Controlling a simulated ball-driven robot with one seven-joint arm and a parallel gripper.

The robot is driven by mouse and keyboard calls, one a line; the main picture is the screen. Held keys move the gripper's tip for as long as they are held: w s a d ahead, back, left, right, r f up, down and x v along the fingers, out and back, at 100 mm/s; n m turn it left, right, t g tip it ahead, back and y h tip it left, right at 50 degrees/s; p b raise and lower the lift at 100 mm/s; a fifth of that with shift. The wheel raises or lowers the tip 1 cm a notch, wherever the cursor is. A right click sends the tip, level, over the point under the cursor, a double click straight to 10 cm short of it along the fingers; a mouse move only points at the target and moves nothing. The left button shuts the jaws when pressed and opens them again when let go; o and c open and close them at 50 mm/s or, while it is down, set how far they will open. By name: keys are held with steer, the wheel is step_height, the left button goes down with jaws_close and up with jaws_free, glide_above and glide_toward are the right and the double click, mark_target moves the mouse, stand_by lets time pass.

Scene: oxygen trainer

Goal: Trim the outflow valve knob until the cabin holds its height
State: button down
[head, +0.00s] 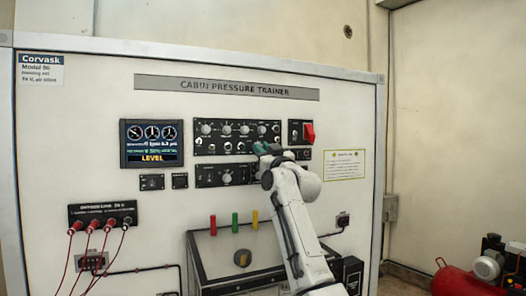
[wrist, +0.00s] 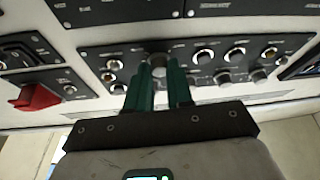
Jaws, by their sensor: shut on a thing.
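The black control panel (head: 196,137) sits on the white front under the title "CABIN PRESSURE TRAINER", with rows of small knobs. My gripper (head: 264,148) is at its lower right part, its teal fingers against the panel. In the wrist view my gripper (wrist: 160,82) is shut on a knob (wrist: 157,60), which shows between the fingertips. The knob's label is too small to read, and in the head view the knob is hidden by the fingers. The display (head: 151,143) left of the panel shows dials and the yellow word "LEVEL".
A red switch (head: 309,132) is right of the panel; it also shows in the wrist view (wrist: 36,97). Other knobs (wrist: 204,57) stand close beside the fingers. Red hoses (head: 90,227) plug in at lower left. A red compressor (head: 462,282) stands at the right.

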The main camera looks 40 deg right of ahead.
steer(key=shift+a+m+g+h, duration=0.15)
steer(key=shift+m+h, duration=0.55)
steer(key=shift+m, duration=0.6)
steer(key=shift+m+g+h, duration=0.2)
steer(key=shift+m+h, duration=0.5)
steer(key=shift+m, duration=0.6)
steer(key=shift+a+m+g+h, duration=0.15)
steer(key=shift+m+h, duration=0.55)
steer(key=shift+m, duration=0.6)
steer(key=shift+d, duration=0.1)
steer(key=c, duration=1)
jaws_free()
steer(key=b+v, duration=0.4)
steer(key=v, duration=0.6)
steer(key=shift+s+b, duration=0.3)
steer(key=shift+b, duration=0.05)
